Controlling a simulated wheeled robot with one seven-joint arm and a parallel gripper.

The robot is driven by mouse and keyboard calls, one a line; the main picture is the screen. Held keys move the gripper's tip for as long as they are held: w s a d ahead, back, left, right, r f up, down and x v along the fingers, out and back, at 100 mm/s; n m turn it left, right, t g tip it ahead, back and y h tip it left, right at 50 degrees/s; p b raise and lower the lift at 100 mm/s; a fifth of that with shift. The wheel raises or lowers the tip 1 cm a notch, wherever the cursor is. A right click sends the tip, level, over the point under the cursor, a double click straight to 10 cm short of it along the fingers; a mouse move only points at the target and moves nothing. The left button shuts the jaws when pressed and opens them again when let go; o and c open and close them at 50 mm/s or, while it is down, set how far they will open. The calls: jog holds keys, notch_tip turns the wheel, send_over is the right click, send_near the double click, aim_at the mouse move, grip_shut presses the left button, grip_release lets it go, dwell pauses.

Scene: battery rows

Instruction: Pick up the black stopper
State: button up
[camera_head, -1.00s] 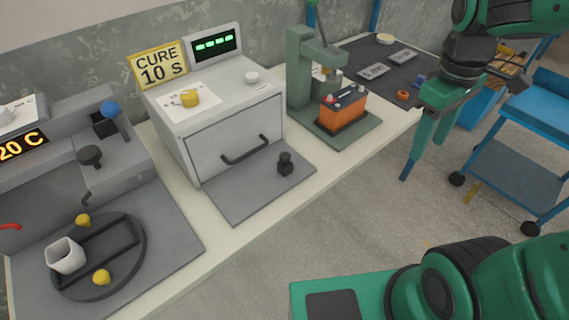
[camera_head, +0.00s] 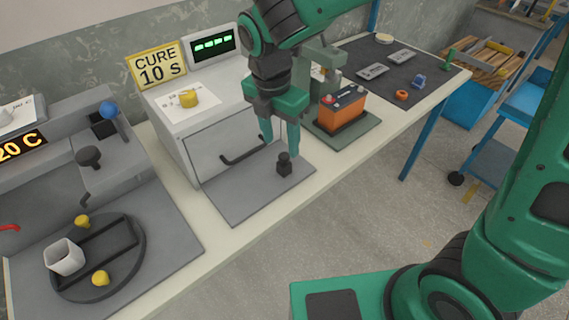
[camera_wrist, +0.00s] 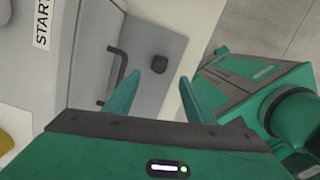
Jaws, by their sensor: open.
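The black stopper (camera_head: 284,164) stands upright on the grey plate (camera_head: 240,200) in front of the cure oven. In the wrist view the stopper (camera_wrist: 159,64) shows from above, beyond and between my fingertips. My gripper (camera_head: 281,146) is green, points down and is open with nothing between its fingers. In the head view its fingertips are just above and behind the stopper. In the wrist view my gripper (camera_wrist: 160,88) also shows a wide gap, apart from the stopper.
The cure oven (camera_head: 205,140) with its dark bar handle (camera_head: 243,152) stands right behind the plate. An orange battery (camera_head: 343,110) sits in a green press to the right. A round dark tray (camera_head: 138,240) with a white cup (camera_head: 64,257) is at left.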

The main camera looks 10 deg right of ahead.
aim_at(284, 155)
jog(key=shift+w+d+f, duration=0.15)
jog(key=shift+w+f, duration=0.05)
jog(key=shift+f, duration=0.9)
jog(key=shift+w+d+f, duration=0.15)
jog(key=shift+w+f, duration=0.05)
jog(key=shift+f, duration=0.95)
jog(key=shift+w+d+f, duration=0.15)
jog(key=shift+w+f, duration=0.05)
jog(key=shift+f, duration=0.9)
jog(key=c, duration=1.2)
